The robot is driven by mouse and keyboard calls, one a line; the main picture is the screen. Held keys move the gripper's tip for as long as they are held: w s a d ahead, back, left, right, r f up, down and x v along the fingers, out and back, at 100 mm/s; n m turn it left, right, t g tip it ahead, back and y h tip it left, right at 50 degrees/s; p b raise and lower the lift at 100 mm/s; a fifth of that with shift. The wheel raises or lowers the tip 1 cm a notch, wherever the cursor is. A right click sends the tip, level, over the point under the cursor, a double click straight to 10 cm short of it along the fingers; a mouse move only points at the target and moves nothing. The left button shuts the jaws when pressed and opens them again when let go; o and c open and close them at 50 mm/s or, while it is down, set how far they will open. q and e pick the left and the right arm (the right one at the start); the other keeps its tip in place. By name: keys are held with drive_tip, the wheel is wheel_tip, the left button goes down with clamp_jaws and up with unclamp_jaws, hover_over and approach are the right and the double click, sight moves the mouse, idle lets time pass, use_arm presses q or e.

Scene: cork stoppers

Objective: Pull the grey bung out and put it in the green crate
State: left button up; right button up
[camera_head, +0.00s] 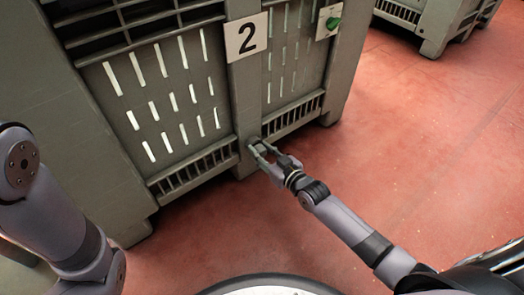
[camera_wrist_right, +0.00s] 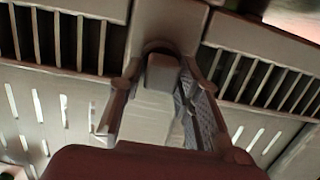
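The grey bung (camera_wrist_right: 162,73) sits at the foot of the middle post of a large grey-green crate (camera_head: 92,125), low down. My right gripper (camera_head: 256,151) is at that post in the head view. In the right wrist view its two fingers (camera_wrist_right: 160,88) stand apart, one on each side of the bung, with a gap showing beside it. It looks open around the bung, not closed on it. In the head view the fingers largely hide the bung. My left arm shows at the left, but its gripper is out of view. No separate, clearly green crate shows.
Another grey-green crate (camera_head: 437,22) stands at the top right. The red floor (camera_head: 420,130) to the right is clear.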

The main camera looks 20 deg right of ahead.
sight(263, 154)
clamp_jaws()
drive_tip(key=shift+s+d+p, duration=0.1)
drive_tip(key=shift+s+p, duration=0.25)
idle(0.3)
drive_tip(key=shift+s+d, duration=0.15)
drive_tip(key=shift+s, duration=0.15)
drive_tip(key=shift+f+p+v, duration=0.2)
drive_tip(key=shift+p+v, duration=0.9)
drive_tip(key=shift+v, duration=0.3)
drive_tip(key=shift+s+d+p, duration=0.2)
drive_tip(key=shift+s+p, duration=0.15)
drive_tip(key=shift+s, duration=0.35)
